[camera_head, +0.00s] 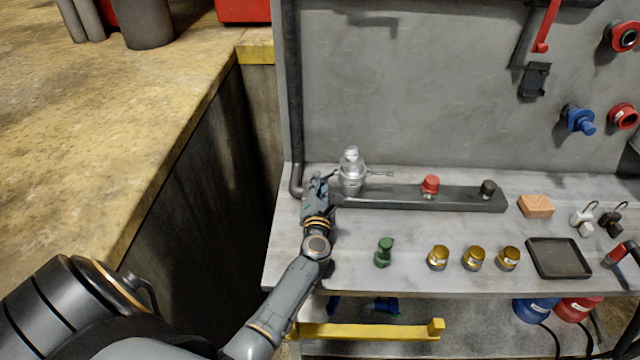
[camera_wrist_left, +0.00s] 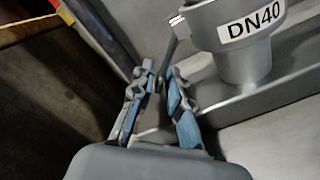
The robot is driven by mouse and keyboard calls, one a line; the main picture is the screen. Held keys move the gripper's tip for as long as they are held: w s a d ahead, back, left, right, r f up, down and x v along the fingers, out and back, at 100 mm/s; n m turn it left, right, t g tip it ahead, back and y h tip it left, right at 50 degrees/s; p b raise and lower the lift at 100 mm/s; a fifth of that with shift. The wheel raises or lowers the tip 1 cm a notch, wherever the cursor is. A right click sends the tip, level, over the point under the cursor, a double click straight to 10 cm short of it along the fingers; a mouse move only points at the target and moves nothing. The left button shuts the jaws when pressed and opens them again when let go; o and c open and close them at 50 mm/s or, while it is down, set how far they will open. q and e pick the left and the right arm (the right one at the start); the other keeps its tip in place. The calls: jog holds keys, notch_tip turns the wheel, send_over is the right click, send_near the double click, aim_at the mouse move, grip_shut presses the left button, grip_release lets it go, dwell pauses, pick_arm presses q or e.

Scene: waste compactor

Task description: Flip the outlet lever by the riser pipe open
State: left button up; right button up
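The dark riser pipe (camera_head: 289,95) runs down the left edge of the back panel and bends in at the bench top. Next to its foot stands a silver valve body (camera_head: 352,174), marked DN40 in the left wrist view (camera_wrist_left: 250,60). A thin grey lever (camera_wrist_left: 171,45) comes off the left of the valve body in that view. My left gripper (camera_head: 319,178) is just left of the valve body. In the wrist view, its fingertips (camera_wrist_left: 161,72) are a narrow gap apart, with the lever's end between them. Firm contact cannot be told. My right gripper is not seen.
A dark rail (camera_head: 460,200) with a red cap (camera_head: 430,185) runs right from the valve. A green fitting (camera_head: 384,252), brass fittings (camera_head: 473,258) and a black tray (camera_head: 558,258) stand on the bench. A yellow bar (camera_head: 370,330) is below. A gap lies left of the bench.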

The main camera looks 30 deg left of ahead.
pick_arm(q)
jog(key=shift+c, duration=0.2)
grip_shut()
jog(key=m+p, duration=0.1)
jog(key=r+m+p, duration=0.1)
jog(key=a+r+m+p, duration=0.1)
jog(key=shift+s+p, duration=0.25)
jog(key=shift+p, duration=0.15)
jog(key=m+p, duration=0.1)
jog(key=r+m+p, duration=0.1)
jog(key=shift+s+a+m, duration=0.1)
jog(key=shift+m, duration=0.3)
jog(key=shift+a+r+m+p, duration=0.1)
jog(key=shift+r+m+p, duration=0.15)
jog(key=shift+m+p, duration=0.35)
jog(key=shift+r+m+p, duration=0.2)
jog(key=shift+m+p, duration=0.3)
jog(key=shift+m, duration=0.2)
jog(key=shift+o, duration=0.2)
grip_release()
